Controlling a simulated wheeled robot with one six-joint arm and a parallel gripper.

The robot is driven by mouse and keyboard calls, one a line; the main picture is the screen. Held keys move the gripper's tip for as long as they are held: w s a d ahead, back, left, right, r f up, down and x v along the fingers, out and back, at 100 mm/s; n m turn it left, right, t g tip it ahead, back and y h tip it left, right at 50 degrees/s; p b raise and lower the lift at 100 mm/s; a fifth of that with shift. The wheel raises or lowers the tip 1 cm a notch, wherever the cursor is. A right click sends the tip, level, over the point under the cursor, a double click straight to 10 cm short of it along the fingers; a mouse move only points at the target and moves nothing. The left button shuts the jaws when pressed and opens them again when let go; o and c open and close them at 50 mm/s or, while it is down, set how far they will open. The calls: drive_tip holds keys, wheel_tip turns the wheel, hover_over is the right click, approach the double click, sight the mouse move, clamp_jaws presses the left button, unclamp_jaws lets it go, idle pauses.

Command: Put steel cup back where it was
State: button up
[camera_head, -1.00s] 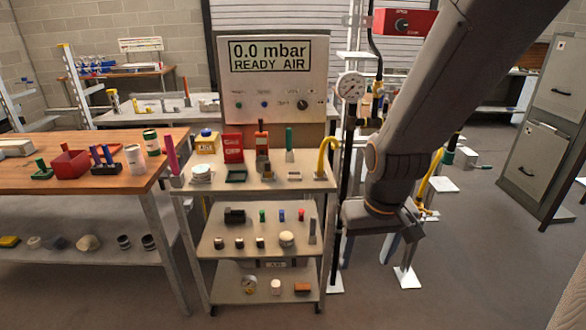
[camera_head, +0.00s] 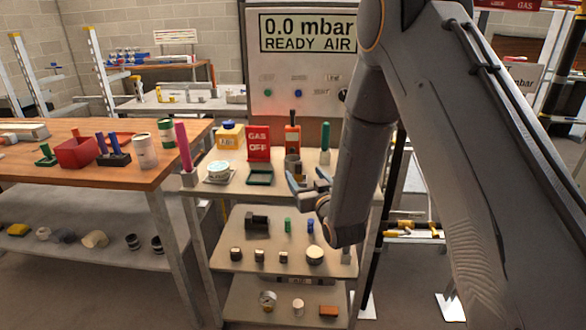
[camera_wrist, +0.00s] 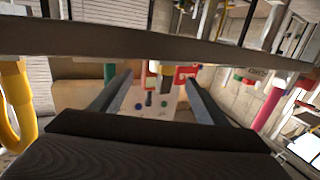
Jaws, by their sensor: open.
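A small grey metal cup (camera_head: 292,163) stands on the top shelf of the cart, with an orange and black handled object rising just behind or in it; I cannot tell which. It looks like the steel cup. My gripper (camera_head: 307,181) is open at the front of that shelf, to the lower right of the cup, with one blue-grey finger close in front of it. I cannot tell whether they touch. In the wrist view, the two open fingers (camera_wrist: 160,88) show no clear grasp of anything. The cup is not clearly made out there.
A wooden bench (camera_head: 120,174) stands left. My arm hides the shelf's right end.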

sight(293, 165)
drive_tip(key=shift+x, duration=1.2)
drive_tip(key=shift+a+p+x, duration=0.15)
drive_tip(key=shift+p+x, duration=0.3)
drive_tip(key=shift+x, duration=1)
drive_tip(key=shift+a+p+x, duration=0.15)
drive_tip(key=shift+p+x, duration=0.25)
drive_tip(key=shift+x, duration=1.05)
drive_tip(key=shift+s+r, duration=0.1)
drive_tip(key=shift+r, duration=0.05)
drive_tip(key=c, duration=1.3)
drive_tip(key=shift+r, duration=0.1)
drive_tip(key=shift+c, duration=0.2)
